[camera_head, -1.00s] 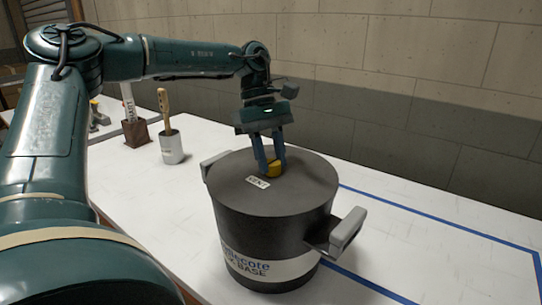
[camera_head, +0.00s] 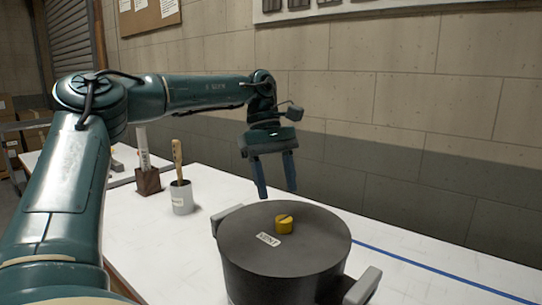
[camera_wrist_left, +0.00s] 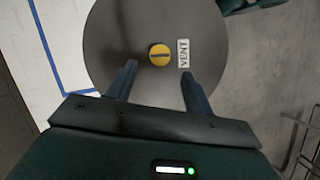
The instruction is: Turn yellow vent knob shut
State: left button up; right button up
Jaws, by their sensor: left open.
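The yellow vent knob (camera_head: 284,224) sits on the dark lid of the black pot (camera_head: 245,248), beside a white VENT label (camera_head: 268,239). My left gripper (camera_head: 277,194) is open and empty above the lid, clear of the knob. In the left wrist view the knob (camera_wrist_left: 159,55) lies beyond and between the two open fingertips (camera_wrist_left: 160,77), with a dark slot or ridge across its top. In that view the slot runs roughly sideways, toward the VENT label (camera_wrist_left: 184,53). My right gripper is not in view.
The pot has grey side handles (camera_head: 363,287). A grey cup with a wooden-handled brush (camera_head: 182,197) and a brown block holder (camera_head: 148,181) stand at the left on the white table (camera_head: 200,236). Blue tape (camera_head: 430,268) marks the table at right.

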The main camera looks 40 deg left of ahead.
pick_arm(q)
jog(key=v, duration=0.6)
jog(key=shift+a+r+p, duration=0.2)
jog(key=shift+r+p, duration=0.1)
jog(key=shift+p, duration=0.05)
